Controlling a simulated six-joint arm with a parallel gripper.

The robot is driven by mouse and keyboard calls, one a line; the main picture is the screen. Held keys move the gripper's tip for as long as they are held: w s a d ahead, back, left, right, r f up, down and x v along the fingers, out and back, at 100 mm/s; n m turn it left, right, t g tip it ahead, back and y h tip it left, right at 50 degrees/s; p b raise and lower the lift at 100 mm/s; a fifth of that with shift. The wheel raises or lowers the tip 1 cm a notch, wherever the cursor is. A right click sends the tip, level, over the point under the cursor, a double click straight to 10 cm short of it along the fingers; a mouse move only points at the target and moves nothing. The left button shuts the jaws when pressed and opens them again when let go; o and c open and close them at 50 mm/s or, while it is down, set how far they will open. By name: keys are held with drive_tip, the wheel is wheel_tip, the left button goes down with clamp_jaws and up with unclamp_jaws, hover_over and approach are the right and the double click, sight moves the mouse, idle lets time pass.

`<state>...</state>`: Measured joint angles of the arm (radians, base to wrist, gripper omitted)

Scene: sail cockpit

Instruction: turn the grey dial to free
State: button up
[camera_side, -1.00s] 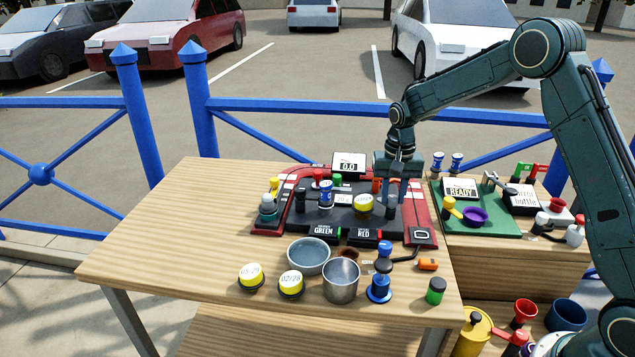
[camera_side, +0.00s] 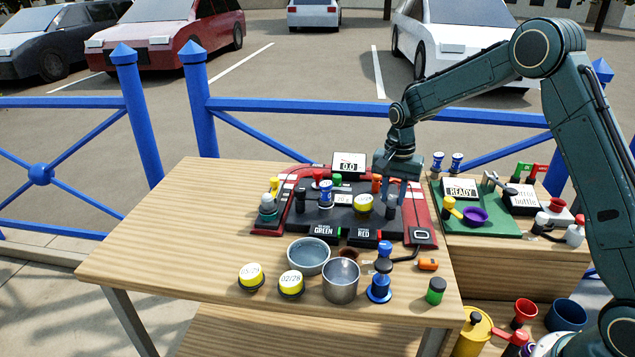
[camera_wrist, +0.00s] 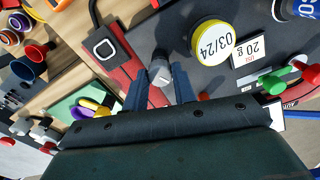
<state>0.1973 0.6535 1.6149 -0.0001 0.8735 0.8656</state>
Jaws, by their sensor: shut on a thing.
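The grey dial (camera_wrist: 159,72) stands on the dark panel near its red right border and has a pale mark on its top. It shows as a small grey knob in the side view (camera_side: 391,211), partly hidden by my fingers. My gripper (camera_wrist: 160,88) reaches down from above with one blue-grey finger on each side of the dial, shut on it. The side view also shows my gripper (camera_side: 396,196) low over the right part of the panel. I cannot read any "free" mark by the dial.
A yellow cap marked 03/24 (camera_wrist: 212,42) stands close beside the dial. A blue-topped bottle (camera_side: 326,193) is further left. A box with a white square outline (camera_side: 421,236) sits at the panel's front right corner. Steel cups (camera_side: 341,281) stand in front. The table's left is clear.

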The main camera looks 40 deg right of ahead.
sight(393, 197)
drive_tip(key=o, duration=1)
drive_tip(key=shift+r, duration=0.1)
wheel_tip(393, 197, up, 14)
idle(0.4)
